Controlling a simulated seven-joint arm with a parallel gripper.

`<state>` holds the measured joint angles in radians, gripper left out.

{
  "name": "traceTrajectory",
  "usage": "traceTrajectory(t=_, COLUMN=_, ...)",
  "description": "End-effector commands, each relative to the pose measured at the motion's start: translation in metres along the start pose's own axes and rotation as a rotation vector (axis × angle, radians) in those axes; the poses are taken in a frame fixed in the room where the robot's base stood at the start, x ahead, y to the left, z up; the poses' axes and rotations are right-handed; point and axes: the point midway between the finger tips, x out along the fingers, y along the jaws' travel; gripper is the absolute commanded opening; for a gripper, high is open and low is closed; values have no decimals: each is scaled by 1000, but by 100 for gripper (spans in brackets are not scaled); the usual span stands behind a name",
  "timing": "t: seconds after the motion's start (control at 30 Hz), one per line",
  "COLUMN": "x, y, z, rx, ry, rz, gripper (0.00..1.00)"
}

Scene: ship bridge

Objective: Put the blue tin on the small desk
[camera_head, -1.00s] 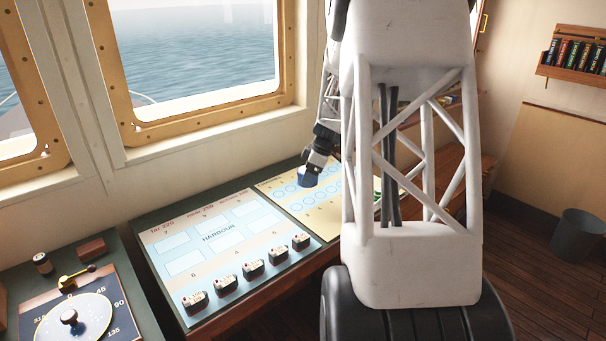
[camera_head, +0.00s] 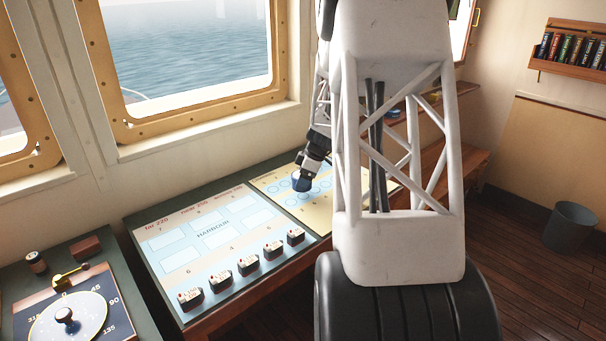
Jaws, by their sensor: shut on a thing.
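My gripper (camera_head: 306,176) is at the left of my arm's white lattice link, over the yellow chart sheet on the console. It is shut on a small dark blue round thing, which looks like the blue tin (camera_head: 302,184). The fingers are small and partly hidden. The tin is held low, close to the sheet; I cannot tell whether it touches. A low wooden surface, perhaps the small desk (camera_head: 468,160), shows behind my arm at the right, partly hidden.
The console carries a HARBOUR panel (camera_head: 215,232) with several dark blocks (camera_head: 247,265) along its front. A compass dial (camera_head: 66,316) is at lower left. A bin (camera_head: 570,227) stands on the open floor at right. A wooden shelf (camera_head: 400,113) behind my arm holds a small blue item (camera_head: 393,112).

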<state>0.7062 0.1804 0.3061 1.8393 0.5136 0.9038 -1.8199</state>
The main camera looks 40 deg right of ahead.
Motion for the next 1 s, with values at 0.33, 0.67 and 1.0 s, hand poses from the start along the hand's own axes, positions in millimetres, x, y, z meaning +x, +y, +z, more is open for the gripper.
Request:
traceTrajectory(t=0.33, x=22, y=1, z=9, rx=0, ry=0, rz=0, gripper=44)
traceTrajectory(t=0.67, x=28, y=2, z=12, rx=-1, ry=0, rz=0, gripper=44)
traceTrajectory(t=1.0, x=28, y=2, z=12, rx=-1, ry=0, rz=0, gripper=44)
